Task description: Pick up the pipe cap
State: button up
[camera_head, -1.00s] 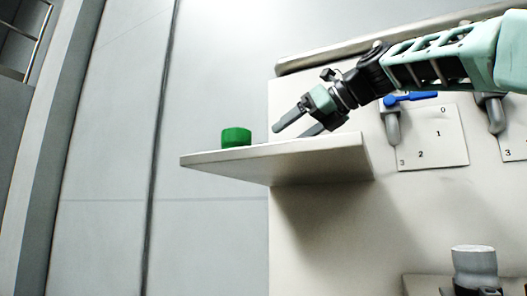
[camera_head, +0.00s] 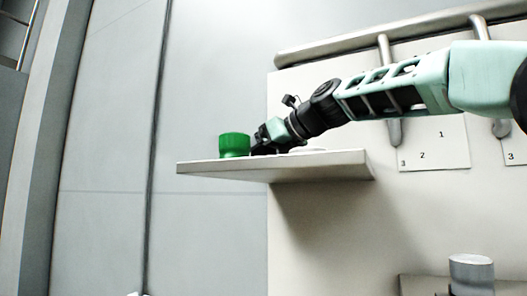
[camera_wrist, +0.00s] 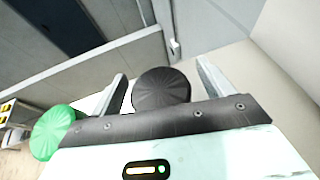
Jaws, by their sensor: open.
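A dark, ridged round cap (camera_wrist: 161,88) sits between the two spread fingers of my gripper (camera_wrist: 165,82) in the wrist view, with gaps on both sides. A green ridged cap (camera_wrist: 52,130) lies outside the fingers to the left there. In the head view the green cap (camera_head: 235,145) stands on the shelf (camera_head: 275,168), just left of my gripper (camera_head: 259,147), which is low over the shelf top. My gripper is open. In the head view the dark cap cannot be told apart from the black fingers. The frames do not settle which cap is the pipe cap.
A pale low object (camera_head: 307,149) shows on the shelf under my wrist. A panel with numbered plates (camera_head: 433,145) and grey handles is behind and right of the shelf. A grey cylinder (camera_head: 471,274) stands at lower right.

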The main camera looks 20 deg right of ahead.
jog(key=c, duration=1.1)
notch_tip(320, 180, up, 10)
jog(key=shift+p, duration=1.05)
jog(key=shift+s, duration=0.1)
